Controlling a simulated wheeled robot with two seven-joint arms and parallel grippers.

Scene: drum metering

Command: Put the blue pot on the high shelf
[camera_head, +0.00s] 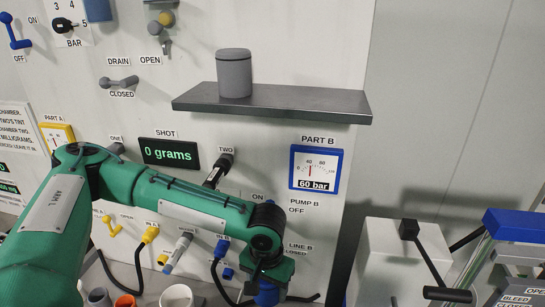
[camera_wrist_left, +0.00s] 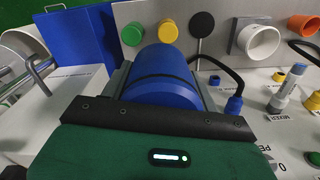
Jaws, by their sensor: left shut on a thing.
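The blue pot (camera_wrist_left: 165,80) fills the middle of the left wrist view, between the dark jaws of my left gripper (camera_wrist_left: 162,95). My left gripper (camera_head: 268,280) is shut on it. In the head view only part of the blue pot (camera_head: 267,295) shows, at the bottom edge under my green wrist. The high shelf (camera_head: 320,104) is a dark grey ledge on the wall panel, well above the gripper. A grey lidded pot (camera_head: 234,74) stands upright on its left half. My right gripper is not in view.
The shelf's right half is bare. Below it are a "0 grams" display (camera_head: 169,153), a black-handled lever (camera_head: 217,172) and a blue-framed gauge (camera_head: 316,168). A pale box with a black lever (camera_head: 408,255) stands at the right. Hoses and knobs lie around my left arm.

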